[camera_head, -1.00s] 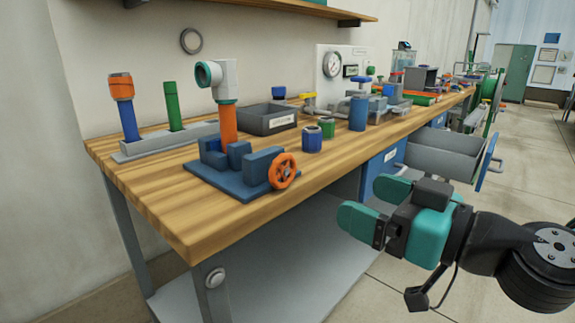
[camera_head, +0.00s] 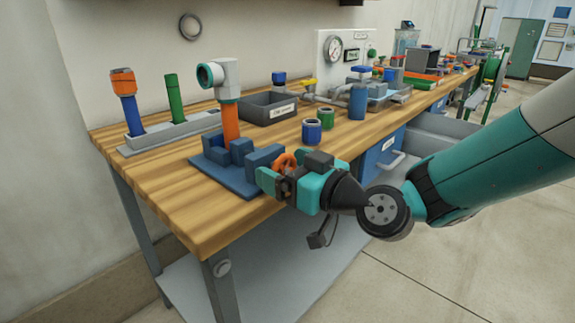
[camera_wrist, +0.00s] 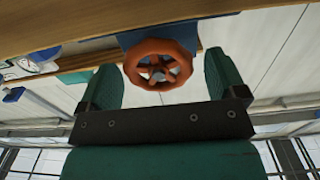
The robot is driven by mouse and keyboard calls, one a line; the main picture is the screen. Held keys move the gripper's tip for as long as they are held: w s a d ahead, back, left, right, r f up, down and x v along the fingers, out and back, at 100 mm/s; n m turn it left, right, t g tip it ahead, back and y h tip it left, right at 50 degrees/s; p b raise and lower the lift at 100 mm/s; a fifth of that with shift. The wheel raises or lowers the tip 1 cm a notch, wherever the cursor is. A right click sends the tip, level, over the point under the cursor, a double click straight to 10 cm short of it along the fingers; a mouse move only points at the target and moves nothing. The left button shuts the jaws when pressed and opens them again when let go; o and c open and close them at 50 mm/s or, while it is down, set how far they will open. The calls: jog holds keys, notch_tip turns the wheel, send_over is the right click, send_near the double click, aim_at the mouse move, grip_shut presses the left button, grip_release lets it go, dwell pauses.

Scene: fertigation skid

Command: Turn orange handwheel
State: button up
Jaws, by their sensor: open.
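The orange handwheel (camera_head: 285,161) is on the front of a blue vise (camera_head: 240,160) on the wooden bench. In the head view my gripper (camera_head: 270,180) is right in front of it and hides most of the wheel. The wrist view shows the whole handwheel (camera_wrist: 158,64), with its spokes and grey hub, between the two green fingers of my gripper (camera_wrist: 164,80). The fingers are open, one on each side of the wheel, with a gap visible on both sides. The vise holds an upright orange pipe (camera_head: 230,122) with a grey and teal elbow on top.
Blue (camera_head: 311,130) and green (camera_head: 327,117) cups stand behind the vise. A grey bin (camera_head: 267,108) and a rack with a blue tube (camera_head: 133,115) and a green tube (camera_head: 174,98) stand farther back. The bench's front left surface (camera_head: 185,195) is clear.

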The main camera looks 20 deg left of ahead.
jog(key=c, duration=0.9)
jog(key=m, duration=0.3)
jog(key=shift+w+m, duration=0.1)
jog(key=shift+m, duration=0.2)
jog(key=shift+d+m+p, duration=0.1)
jog(key=shift+m+p, duration=0.25)
jog(key=shift+m, duration=1.55)
jog(key=shift+f, duration=0.1)
